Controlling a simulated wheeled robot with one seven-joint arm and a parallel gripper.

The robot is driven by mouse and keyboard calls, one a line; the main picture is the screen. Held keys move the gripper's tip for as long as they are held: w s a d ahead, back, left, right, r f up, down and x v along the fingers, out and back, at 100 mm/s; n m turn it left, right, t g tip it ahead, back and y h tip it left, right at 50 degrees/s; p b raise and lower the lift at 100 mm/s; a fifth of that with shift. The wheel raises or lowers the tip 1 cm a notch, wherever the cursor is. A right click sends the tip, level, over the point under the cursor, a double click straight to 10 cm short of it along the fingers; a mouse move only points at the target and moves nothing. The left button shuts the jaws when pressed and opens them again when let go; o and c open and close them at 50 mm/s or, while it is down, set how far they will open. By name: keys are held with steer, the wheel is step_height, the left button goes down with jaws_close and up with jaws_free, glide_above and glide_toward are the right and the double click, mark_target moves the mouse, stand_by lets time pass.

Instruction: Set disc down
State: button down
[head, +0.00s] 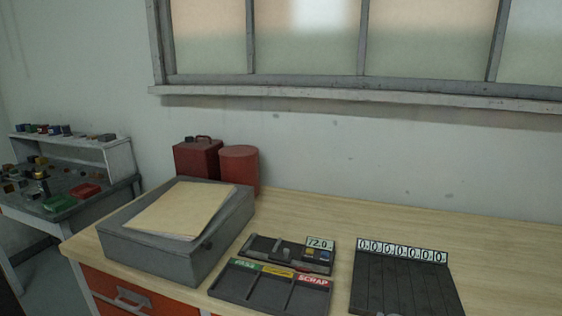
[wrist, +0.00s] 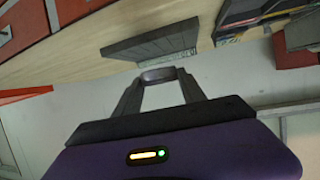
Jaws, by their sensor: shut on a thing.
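My gripper (wrist: 158,82) shows in the wrist view, with its two fingers shut on a small grey piece, the disc (wrist: 158,74), seen nearly edge-on between the tips. The disc is held in front of the dark slatted rack (wrist: 150,42); I cannot tell its height or whether it touches anything. In the head view the rack (head: 403,284) lies on the bench with a row of white "0" labels along its back edge. Left of it is a dark sorting tray (head: 268,288) with green PASS, yellow and red SCRAP labels.
Behind the sorting tray is a gauge (head: 288,254) with a small display. A grey box (head: 160,256) with papers stands left. A red can (head: 197,158) and a red cylinder (head: 240,167) stand at the wall. The wooden bench (head: 500,260) is clear on the right.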

steer(key=s+f+n+t+y, duration=0.1)
steer(key=s+f+n+y, duration=0.1)
steer(key=f, duration=1.2)
steer(key=s+f+n+y, duration=0.3)
steer(key=f+y, duration=0.1)
steer(key=f, duration=1)
steer(key=shift+s+d+f+n+t, duration=0.2)
steer(key=shift+d+n+t, duration=0.1)
steer(key=shift+d+t, duration=0.1)
